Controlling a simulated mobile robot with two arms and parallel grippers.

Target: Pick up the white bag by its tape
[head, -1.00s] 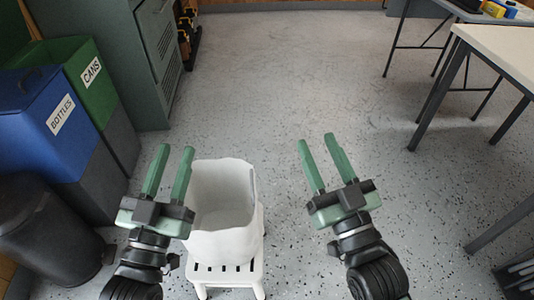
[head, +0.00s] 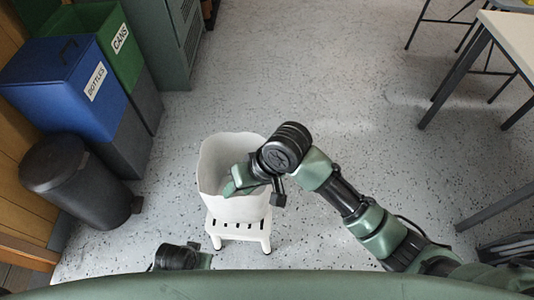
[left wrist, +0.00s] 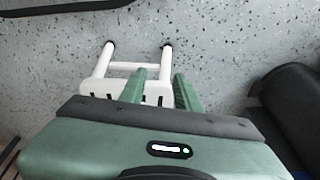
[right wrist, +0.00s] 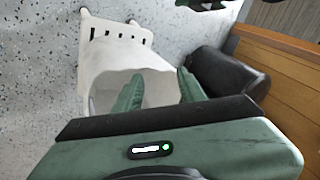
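The white bag (head: 215,160) stands upright with its mouth open on a white stool (head: 240,225); I cannot make out its tape. My right gripper (head: 238,184) reaches over the bag's mouth from the right. In the right wrist view, the right gripper (right wrist: 160,73) is open, one finger across the mouth of the bag (right wrist: 98,88) and the other by its right rim. Contact is unclear. My left gripper (left wrist: 160,74) is open and empty, pointing toward the stool (left wrist: 105,86); in the head view its fingers are hidden.
A black bin (head: 75,180) stands left of the stool. Blue (head: 65,95) and green (head: 105,50) recycling bins stand behind it, near a grey-green cabinet (head: 168,40). A table (head: 510,35) is at the right. The floor (head: 320,70) beyond the stool is clear.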

